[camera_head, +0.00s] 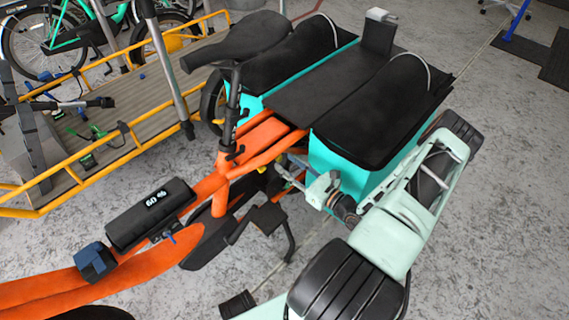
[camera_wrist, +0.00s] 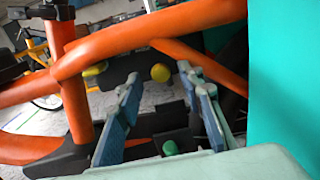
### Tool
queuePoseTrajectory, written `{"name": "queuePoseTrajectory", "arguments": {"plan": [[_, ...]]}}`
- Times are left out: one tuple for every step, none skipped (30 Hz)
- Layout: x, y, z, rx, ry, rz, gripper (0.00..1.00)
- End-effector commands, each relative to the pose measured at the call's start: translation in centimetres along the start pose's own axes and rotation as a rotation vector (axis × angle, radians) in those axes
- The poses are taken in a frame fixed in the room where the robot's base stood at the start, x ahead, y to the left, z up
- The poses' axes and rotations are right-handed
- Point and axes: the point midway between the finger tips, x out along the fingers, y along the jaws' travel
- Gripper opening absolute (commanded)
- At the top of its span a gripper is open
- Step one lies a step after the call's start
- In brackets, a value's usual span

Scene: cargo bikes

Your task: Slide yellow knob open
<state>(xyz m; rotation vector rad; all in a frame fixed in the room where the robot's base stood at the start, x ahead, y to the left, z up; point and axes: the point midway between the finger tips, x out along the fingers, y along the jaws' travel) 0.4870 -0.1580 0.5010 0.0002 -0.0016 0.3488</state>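The yellow knob (camera_wrist: 160,72) is a small round shape on a dark part below the orange frame tubes in the wrist view. My gripper (camera_wrist: 160,70) is open, with its blue-padded fingers apart. The knob appears in the gap between the fingertips, apart from both; how far beyond the tips it lies, I cannot tell. The knob cannot be made out clearly there.
A second yellow part (camera_wrist: 95,69) sits left of the knob, and a green knob (camera_wrist: 170,147) lies lower. Orange tubes pass above and left of my fingers. The teal box (camera_wrist: 285,75) stands close on the right. A crank and pedal (camera_head: 268,218) are below my gripper.

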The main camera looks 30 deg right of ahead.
Motion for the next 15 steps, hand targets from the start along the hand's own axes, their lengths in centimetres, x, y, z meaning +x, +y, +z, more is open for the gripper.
{"name": "queuePoseTrajectory", "arguments": {"plan": [[0.6, 0.0, -0.1, -0.001, 0.000, 0.000, 0.35], [0.9, 0.0, -0.1, -0.001, 0.001, 0.000, 0.35], [1.2, 0.0, -0.1, -0.001, 0.001, 0.001, 0.35], [1.4, 0.0, -0.1, -0.001, 0.001, 0.001, 0.35], [1.6, 0.0, -0.1, -0.001, 0.001, 0.001, 0.35], [1.7, 0.0, -0.1, -0.001, 0.001, 0.000, 0.35], [1.8, 0.0, -0.1, 0.000, 0.002, 0.000, 0.35], [1.8, 0.0, 0.0, 0.000, 0.002, 0.000, 0.35], [1.9, 0.0, 0.0, 0.000, 0.002, -0.001, 0.35], [1.9, 0.0, 0.0, 0.000, 0.002, -0.001, 0.35], [1.9, 0.0, 0.0, 0.000, 0.002, -0.001, 0.35], [1.9, -0.1, 0.0, -0.001, 0.002, -0.001, 0.35], [1.9, -0.1, 0.0, -0.001, 0.002, -0.001, 0.35], [1.9, -0.1, 0.0, -0.001, 0.002, -0.001, 0.35], [1.8, 0.0, 0.0, -0.001, 0.002, 0.000, 0.33]]}}
